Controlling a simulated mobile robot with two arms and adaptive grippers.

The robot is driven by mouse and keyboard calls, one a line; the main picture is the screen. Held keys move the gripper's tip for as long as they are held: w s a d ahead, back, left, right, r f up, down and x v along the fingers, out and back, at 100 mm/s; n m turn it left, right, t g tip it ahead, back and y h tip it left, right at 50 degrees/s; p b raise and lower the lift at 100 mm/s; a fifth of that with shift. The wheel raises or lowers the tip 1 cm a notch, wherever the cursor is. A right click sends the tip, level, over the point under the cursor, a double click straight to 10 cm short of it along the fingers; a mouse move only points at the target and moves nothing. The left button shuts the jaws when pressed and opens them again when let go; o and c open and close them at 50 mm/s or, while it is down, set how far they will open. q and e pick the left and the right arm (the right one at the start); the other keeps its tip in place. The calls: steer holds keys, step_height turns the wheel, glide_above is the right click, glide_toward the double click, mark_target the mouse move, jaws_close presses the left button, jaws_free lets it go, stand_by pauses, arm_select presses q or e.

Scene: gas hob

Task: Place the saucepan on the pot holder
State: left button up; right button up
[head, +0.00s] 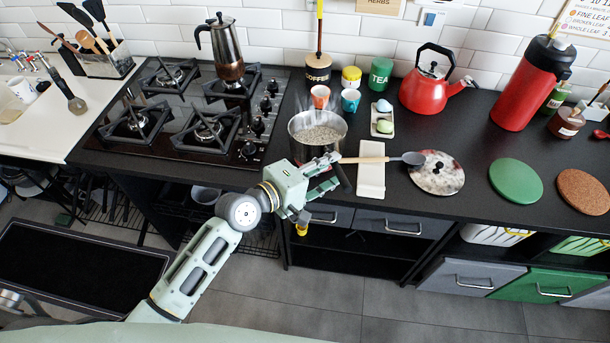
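The steel saucepan (317,127) stands on the black counter just right of the hob, with pale, steaming contents. Its dark handle seems to point toward me, partly hidden by my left gripper (334,172). The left gripper is at the counter's front edge, just in front of the saucepan. Its fingers look spread, close to the handle; I cannot tell whether they touch it. A green round mat (515,181) and a brown cork round mat (582,191) lie bare at the right; I cannot tell which is the pot holder. My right gripper is not in view.
A white rest (371,182) bears a wooden-handled spoon (378,159) right of the saucepan. A speckled round disc (437,178) lies between it and the green mat. Cups, a red kettle (430,88) and a red flask (529,85) stand behind. A moka pot (226,50) is on the hob.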

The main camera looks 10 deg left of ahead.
arm_select(q)
steer(key=b+v, duration=0.1)
steer(key=v, duration=0.9)
steer(key=s+a+f+m+g+y, duration=0.15)
steer(key=a+f, duration=0.25)
steer(key=f, duration=0.7)
steer(key=s+a+f+m+g+y, duration=0.1)
steer(key=s+a+f+y, duration=0.25)
steer(key=f, duration=0.75)
steer(key=s+a+f+m+g+y, duration=0.15)
steer(key=a+f, duration=0.25)
steer(key=f, duration=0.8)
steer(key=s+a+f+m+g+y, duration=0.2)
steer(key=s+a+f+m, duration=0.1)
steer(key=s+f, duration=0.9)
steer(key=s+f+m+g, duration=0.2)
steer(key=s+f, duration=0.2)
steer(key=s, duration=0.6)
steer(key=s+f+m+g+y, duration=0.1)
steer(key=s+f+m+g, duration=0.1)
steer(key=s, duration=0.8)
step_height(320, 180, down, 2)
steer(key=shift+s+d+f+m, duration=0.25)
steer(key=shift+s+m, duration=0.15)
steer(key=shift+m, duration=0.4)
steer(key=shift+y, duration=0.25)
